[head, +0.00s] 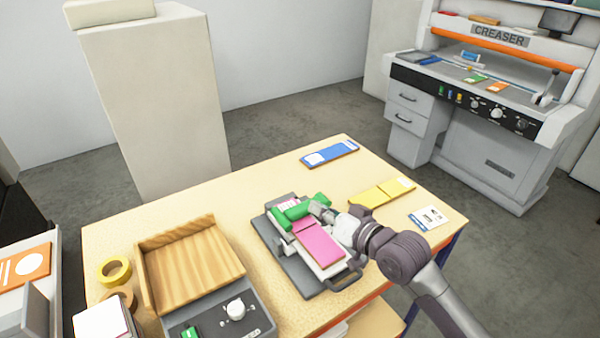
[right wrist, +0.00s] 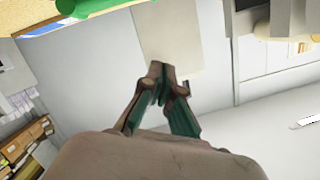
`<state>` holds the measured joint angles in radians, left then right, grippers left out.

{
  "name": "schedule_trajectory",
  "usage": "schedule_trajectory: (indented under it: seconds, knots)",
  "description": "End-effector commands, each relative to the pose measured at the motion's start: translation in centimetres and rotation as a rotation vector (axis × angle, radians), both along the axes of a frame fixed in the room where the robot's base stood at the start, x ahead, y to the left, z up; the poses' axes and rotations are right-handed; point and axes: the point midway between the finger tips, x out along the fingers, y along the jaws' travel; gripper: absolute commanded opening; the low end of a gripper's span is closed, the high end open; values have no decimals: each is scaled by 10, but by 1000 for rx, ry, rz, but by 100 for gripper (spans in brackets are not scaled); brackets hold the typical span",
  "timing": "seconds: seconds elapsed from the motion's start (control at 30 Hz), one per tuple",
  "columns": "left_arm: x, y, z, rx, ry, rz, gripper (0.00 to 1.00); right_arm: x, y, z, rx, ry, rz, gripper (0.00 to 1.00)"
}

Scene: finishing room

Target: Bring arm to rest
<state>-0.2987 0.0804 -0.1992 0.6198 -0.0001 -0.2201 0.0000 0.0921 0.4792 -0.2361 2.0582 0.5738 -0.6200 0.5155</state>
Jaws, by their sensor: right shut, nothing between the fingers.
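My right arm comes in from the lower right in the head view, and its gripper (head: 322,210) is over the table beside a grey device with a green roller (head: 300,207) and a pink card (head: 319,245). In the right wrist view the gripper (right wrist: 162,72) has its fingers together with nothing between them. Part of a green cylinder (right wrist: 85,7) shows at the top left edge of that view. Whether the gripper touches the device cannot be told. My left gripper is in neither view.
The wooden table (head: 270,190) also holds a blue card (head: 330,153), a yellow card (head: 382,192), a white label card (head: 428,218), a wooden tray (head: 190,265) and tape rolls (head: 115,271). A creaser machine (head: 480,90) stands at the back right. Floor between is clear.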

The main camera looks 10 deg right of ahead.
Motion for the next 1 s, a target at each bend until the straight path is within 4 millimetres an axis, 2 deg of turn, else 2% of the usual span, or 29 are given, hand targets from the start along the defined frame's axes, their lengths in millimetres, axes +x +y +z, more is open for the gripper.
schedule_trajectory:
  seconds: [0.13,0.23,0.27,0.4,0.5,0.7,1.0]
  knots:
    - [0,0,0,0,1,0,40,-5,2,-7,-17,16,1,0]
    - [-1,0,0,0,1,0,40,-26,6,-33,-88,76,6,0]
    - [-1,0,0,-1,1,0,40,-36,8,-45,-124,107,8,0]
    - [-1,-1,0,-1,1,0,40,-103,6,-104,-333,287,23,0]
    - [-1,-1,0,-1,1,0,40,-144,-2,-130,-450,398,34,0]
    - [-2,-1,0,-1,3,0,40,-208,-18,-158,-599,576,55,0]
    - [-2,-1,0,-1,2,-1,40,-292,-40,-175,-742,813,94,0]
